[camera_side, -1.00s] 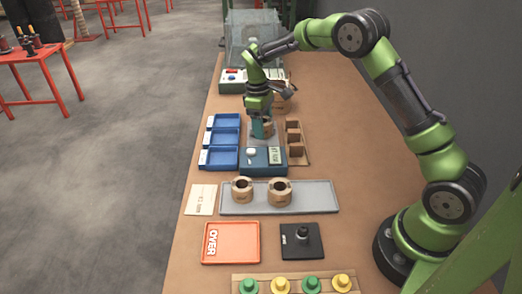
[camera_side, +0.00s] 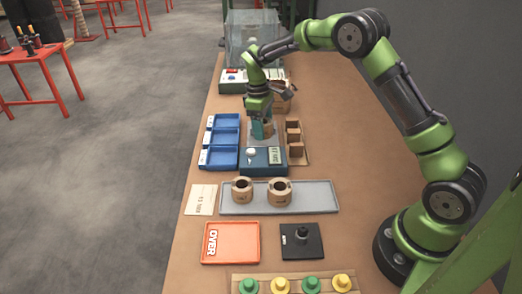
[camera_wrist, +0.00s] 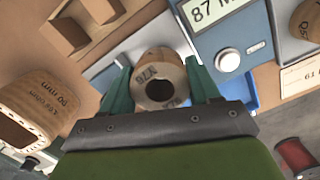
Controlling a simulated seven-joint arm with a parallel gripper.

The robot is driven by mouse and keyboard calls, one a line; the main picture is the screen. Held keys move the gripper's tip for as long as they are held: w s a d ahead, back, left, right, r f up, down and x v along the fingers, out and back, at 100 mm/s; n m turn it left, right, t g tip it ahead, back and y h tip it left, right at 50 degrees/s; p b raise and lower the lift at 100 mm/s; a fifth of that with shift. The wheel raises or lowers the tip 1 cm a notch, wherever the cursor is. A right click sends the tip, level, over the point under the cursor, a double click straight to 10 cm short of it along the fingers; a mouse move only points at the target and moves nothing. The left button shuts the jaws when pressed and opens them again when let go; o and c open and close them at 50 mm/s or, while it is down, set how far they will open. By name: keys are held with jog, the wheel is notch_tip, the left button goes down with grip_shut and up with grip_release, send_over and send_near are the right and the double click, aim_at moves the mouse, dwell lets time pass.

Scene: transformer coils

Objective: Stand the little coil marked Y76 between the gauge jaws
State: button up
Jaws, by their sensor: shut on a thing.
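The little coil (camera_wrist: 159,78) is a tan ring with a dark hole; its end bears printing that looks like Y76, turned in the wrist view. My gripper (camera_wrist: 160,88) is shut on it, with a teal finger on each side. In the side view the coil (camera_side: 265,130) is low, behind the blue gauge box (camera_side: 264,160), at the grey gauge plate. The gauge box (camera_wrist: 228,42) has a round knob and a display starting with 87. The jaws are mostly hidden by my fingers and the coil; I cannot tell whether the coil touches them.
Two coils (camera_side: 242,190) (camera_side: 280,192) stand on a grey tray (camera_side: 320,197). Blue bins (camera_side: 208,141) lie left of the gauge and a slotted brown rack (camera_side: 293,140) right. A larger coil (camera_wrist: 40,103) is close by in the wrist view. An orange tray (camera_side: 231,243) is in front.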

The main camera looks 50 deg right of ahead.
aim_at(264, 144)
jog(key=shift+f, duration=0.15)
dwell(0.3)
jog(key=shift+f, duration=1.6)
jog(key=o, duration=1.2)
jog(key=shift+c, duration=1.1)
jog(key=shift+o, duration=0.4)
jog(key=shift+a+r, duration=0.15)
jog(key=shift+r, duration=1.1)
jog(key=shift+o, duration=0.9)
jog(key=shift+r, duration=2.75)
